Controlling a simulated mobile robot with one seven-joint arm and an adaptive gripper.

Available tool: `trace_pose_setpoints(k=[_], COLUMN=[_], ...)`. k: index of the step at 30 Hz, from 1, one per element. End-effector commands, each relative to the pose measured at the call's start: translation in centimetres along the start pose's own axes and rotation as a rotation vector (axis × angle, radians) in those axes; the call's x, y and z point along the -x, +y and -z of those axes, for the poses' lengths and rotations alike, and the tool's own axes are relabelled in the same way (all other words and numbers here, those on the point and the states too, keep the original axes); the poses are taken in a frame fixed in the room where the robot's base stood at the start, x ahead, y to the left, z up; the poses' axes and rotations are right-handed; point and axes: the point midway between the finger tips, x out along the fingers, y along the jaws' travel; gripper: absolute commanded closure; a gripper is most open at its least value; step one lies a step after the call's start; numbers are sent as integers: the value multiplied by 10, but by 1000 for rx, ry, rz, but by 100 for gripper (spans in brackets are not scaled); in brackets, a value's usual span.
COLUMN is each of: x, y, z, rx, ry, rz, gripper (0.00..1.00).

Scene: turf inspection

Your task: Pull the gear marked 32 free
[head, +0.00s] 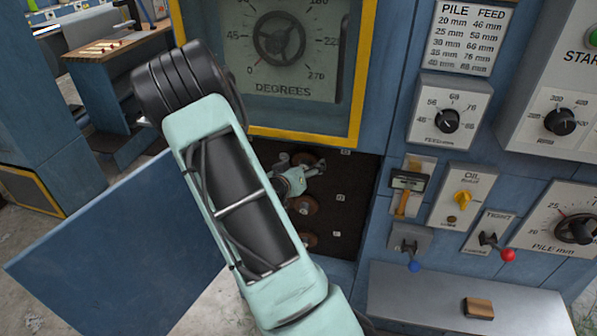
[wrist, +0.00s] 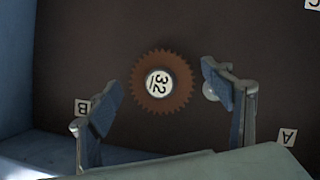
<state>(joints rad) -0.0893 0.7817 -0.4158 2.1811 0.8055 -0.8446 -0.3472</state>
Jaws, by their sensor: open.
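The gear marked 32 (wrist: 179,98) is a rust-brown toothed disc with a pale round hub in the wrist view. It sits against a dark back wall, its number appearing turned over. My gripper (wrist: 161,88) is open, with one blue-padded finger on each side of the gear and a visible gap to both. Nothing is held. In the head view my gripper (head: 291,178) reaches into a dark recess, among brown gears. Which of these is marked 32 cannot be read there, and my arm hides part of the recess.
In the head view, a blue door (head: 115,265) stands open at the left of the recess. A yellow-framed degrees dial (head: 280,40) is above it. Knobs and levers, including a red-balled one (head: 508,255), stick out at the right.

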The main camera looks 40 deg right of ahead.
Motion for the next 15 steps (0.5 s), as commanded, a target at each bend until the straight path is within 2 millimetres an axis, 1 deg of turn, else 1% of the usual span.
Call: trace_pose_setpoints(k=[3, 11, 12, 15], x=[-7, -8, -8, -8], y=[0, 0, 0, 0], z=[0, 0, 0, 0], rx=[0, 0, 0, 0], ry=[-1, 0, 0, 0], rz=[0, 1, 1, 1], gripper=[26, 26, 27, 38])
